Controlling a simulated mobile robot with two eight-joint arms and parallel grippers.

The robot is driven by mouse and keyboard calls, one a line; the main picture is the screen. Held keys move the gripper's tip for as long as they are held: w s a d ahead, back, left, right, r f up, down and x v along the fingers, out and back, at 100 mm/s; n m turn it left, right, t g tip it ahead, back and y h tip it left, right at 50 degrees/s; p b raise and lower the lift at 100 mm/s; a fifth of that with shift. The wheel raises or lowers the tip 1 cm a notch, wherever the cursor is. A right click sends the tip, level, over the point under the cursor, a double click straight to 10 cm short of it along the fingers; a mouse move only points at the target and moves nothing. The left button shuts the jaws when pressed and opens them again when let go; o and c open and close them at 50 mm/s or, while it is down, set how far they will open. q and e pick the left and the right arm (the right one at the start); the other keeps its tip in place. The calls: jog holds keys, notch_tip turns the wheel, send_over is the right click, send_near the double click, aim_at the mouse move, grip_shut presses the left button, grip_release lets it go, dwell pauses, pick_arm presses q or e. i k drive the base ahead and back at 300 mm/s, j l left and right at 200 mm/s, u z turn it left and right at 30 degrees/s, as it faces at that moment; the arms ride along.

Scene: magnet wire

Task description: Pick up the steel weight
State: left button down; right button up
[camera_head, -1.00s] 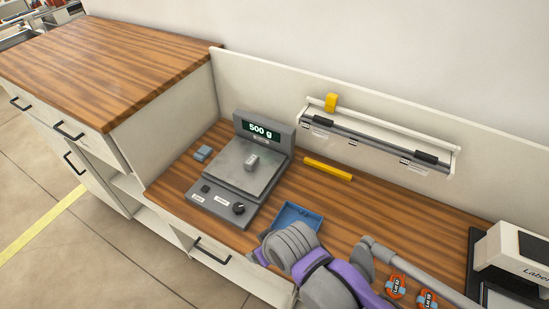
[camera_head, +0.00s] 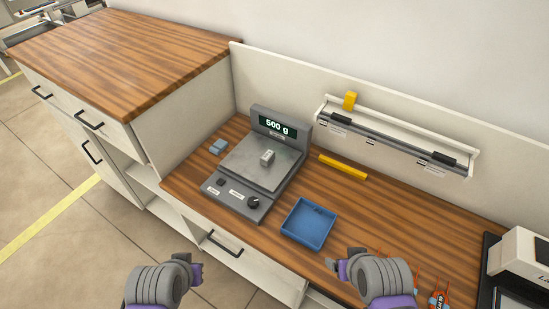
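The steel weight (camera_head: 267,156) is a small grey block on the metal pan of the scale (camera_head: 237,188). The scale's display reads 500 g. My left gripper (camera_head: 197,270) is low in the view, in front of the bench's drawers and well away from the weight. My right gripper (camera_head: 334,265) is at the bench's front part, just right of the blue tray and well away from the weight. Both grippers are small and seen from behind, so their finger openings cannot be made out. Nothing shows held in either.
A blue tray (camera_head: 306,225) lies right of the scale. A small blue block (camera_head: 217,146) is left of it, and a yellow bar (camera_head: 343,167) lies behind. A wall rail (camera_head: 390,142) holds dark clips. Orange items (camera_head: 437,298) and a white device (camera_head: 522,254) are at right.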

aim_at(269, 156)
jog(key=i+j+u, duration=0.3)
jog(key=j, duration=0.2)
jog(key=i+j+u, duration=0.3)
jog(key=j, duration=0.15)
